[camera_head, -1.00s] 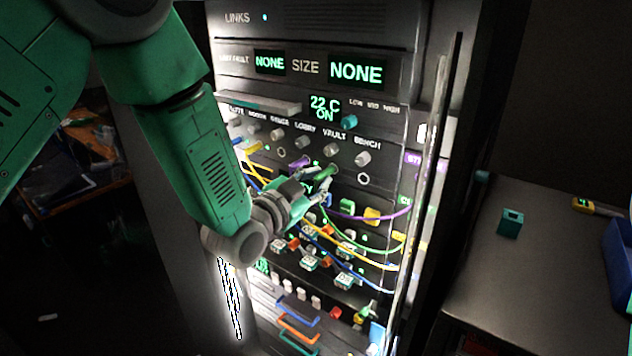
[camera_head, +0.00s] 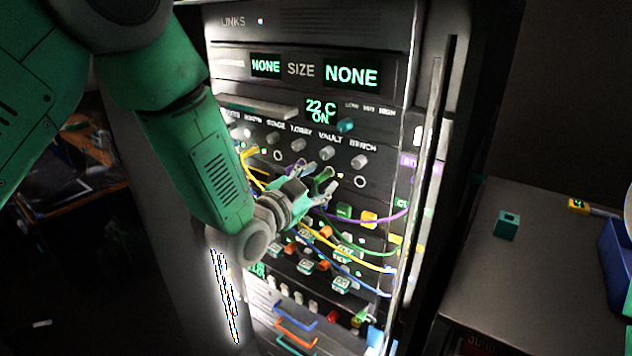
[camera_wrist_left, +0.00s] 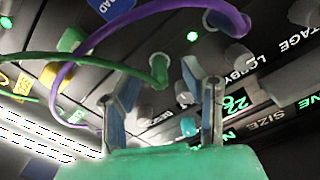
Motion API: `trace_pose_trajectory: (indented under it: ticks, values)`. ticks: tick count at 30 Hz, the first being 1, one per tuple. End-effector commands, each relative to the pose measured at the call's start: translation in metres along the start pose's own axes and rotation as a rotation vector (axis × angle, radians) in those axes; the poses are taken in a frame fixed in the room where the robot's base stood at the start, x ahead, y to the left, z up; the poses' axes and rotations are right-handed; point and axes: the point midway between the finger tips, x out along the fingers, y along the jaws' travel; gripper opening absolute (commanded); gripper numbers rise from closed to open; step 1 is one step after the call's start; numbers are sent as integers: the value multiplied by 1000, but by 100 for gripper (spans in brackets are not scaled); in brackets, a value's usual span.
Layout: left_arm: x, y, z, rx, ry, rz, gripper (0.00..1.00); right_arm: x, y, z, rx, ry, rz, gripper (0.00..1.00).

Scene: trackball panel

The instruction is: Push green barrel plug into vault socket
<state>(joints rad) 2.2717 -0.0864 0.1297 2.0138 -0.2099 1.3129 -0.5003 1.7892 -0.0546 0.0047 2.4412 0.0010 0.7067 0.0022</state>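The green barrel plug (camera_head: 324,175) stands at the panel in the column under the VAULT label, with a green cable trailing from it. In the left wrist view the plug (camera_wrist_left: 158,69) points at the panel between my two fingers, with visible gaps on both sides. The vault socket is hidden behind the plug, so I cannot tell how deep the plug sits. My left gripper (camera_head: 317,174) is open around the plug; its spread fingers also show in the left wrist view (camera_wrist_left: 160,100). My right gripper is not in view.
Knobs (camera_head: 359,161) line the panel above the sockets. A purple cable (camera_wrist_left: 62,75) and yellow and blue cables loop close to my gripper. A vertical rail (camera_head: 425,170) runs along the rack's right side. A side table (camera_head: 480,270) at right holds a teal block (camera_head: 507,225).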

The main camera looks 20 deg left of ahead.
Motion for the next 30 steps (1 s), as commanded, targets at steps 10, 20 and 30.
trace_pose_trajectory:
  ticks: [10,20,30]
  values:
    - [-49,0,1,0,-4,1,38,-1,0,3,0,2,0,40]
    - [-108,0,2,0,-3,0,38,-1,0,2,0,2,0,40]
    - [-118,0,1,0,0,0,38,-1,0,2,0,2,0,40]
